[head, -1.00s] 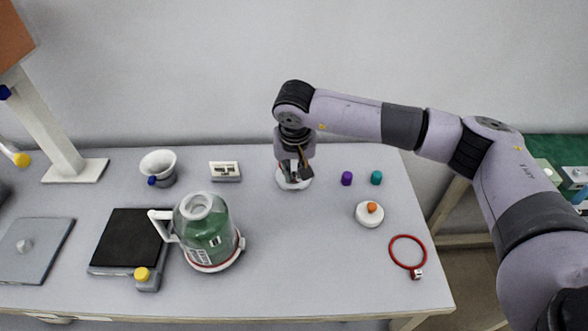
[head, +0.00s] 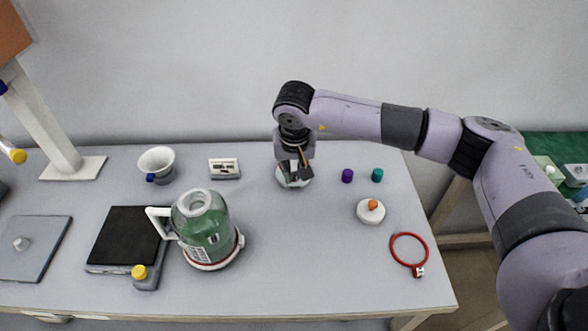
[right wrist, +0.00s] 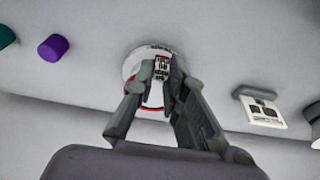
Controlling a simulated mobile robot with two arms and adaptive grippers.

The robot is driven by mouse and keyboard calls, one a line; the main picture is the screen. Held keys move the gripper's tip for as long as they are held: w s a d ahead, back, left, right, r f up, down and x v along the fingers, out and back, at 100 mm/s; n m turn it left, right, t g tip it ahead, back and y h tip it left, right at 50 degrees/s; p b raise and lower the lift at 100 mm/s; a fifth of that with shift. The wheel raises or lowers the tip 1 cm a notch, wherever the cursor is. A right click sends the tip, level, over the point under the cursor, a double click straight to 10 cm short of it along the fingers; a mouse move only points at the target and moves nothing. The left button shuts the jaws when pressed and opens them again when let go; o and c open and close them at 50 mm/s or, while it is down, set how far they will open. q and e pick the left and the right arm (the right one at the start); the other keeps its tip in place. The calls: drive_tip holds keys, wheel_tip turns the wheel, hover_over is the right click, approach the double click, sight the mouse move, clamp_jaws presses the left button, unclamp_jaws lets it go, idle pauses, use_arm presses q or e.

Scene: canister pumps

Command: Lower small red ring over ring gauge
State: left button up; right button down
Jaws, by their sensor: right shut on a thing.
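My right gripper (head: 293,176) is at the back middle of the table, pointing down over a round white piece (right wrist: 131,64), which looks like the ring gauge. In the right wrist view the fingers (right wrist: 157,90) are shut on a small tag with red and dark markings (right wrist: 162,66). A short red arc (right wrist: 150,109) shows just below the fingertips, seemingly the small red ring. The fingers hide most of the ring and the piece's middle, so I cannot tell whether the ring is around it or above it. My left gripper is not in view.
A larger red ring with a tag (head: 393,256) lies at the right front. A white disc with an orange knob (head: 370,216), purple (head: 347,176) and teal (head: 377,175) caps stand right of my gripper. A green canister (head: 208,240), white cup (head: 157,160) and small box (head: 224,168) stand left.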

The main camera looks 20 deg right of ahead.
drive_tip(key=shift+f+b, duration=0.3)
drive_tip(key=shift+f, duration=0.05)
drive_tip(key=c, duration=1.5)
unclamp_jaws()
drive_tip(key=shift+c, duration=0.2)
drive_tip(key=shift+o, duration=0.3)
drive_tip(key=o, duration=0.4)
drive_tip(key=shift+r, duration=0.15)
drive_tip(key=shift+w+p+v, duration=0.25)
drive_tip(key=shift+p+v, duration=0.3)
drive_tip(key=shift+v, duration=0.55)
drive_tip(key=shift+w+p+v, duration=0.25)
drive_tip(key=shift+p+v, duration=0.25)
drive_tip(key=shift+v, duration=0.6)
drive_tip(key=shift+w+p+v, duration=0.25)
drive_tip(key=shift+p+v, duration=0.3)
drive_tip(key=shift+v, duration=0.55)
drive_tip(key=shift+d+r, duration=0.15)
drive_tip(key=shift+r, duration=0.15)
